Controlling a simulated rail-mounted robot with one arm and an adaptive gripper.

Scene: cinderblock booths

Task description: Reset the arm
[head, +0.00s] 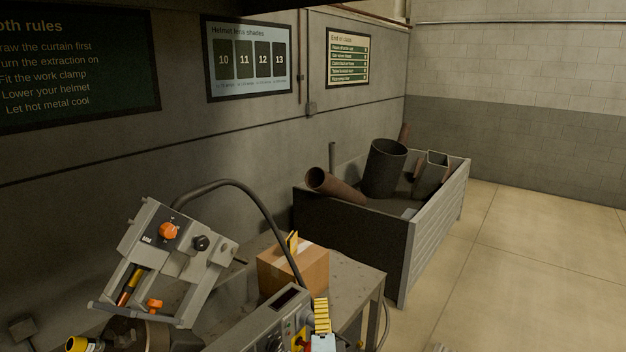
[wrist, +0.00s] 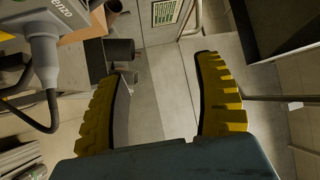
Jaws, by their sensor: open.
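My gripper shows in the wrist view (wrist: 162,65) with its two ridged yellow fingers spread wide. In the head view, a ridged yellow finger and part of the blue-grey gripper body (head: 321,318) show low in the frame, right beside a grey control panel (head: 262,325). The other finger cannot be made out there. The gripper appears to be up in the air, touching nothing that I can see.
A tilted grey machine (head: 165,255) with orange knobs stands at lower left, a black cable arching from it. A cardboard box (head: 300,271) sits on a grey table (head: 352,284). Behind is a scrap bin (head: 437,225) with pipes. The floor (head: 520,270) at right is clear.

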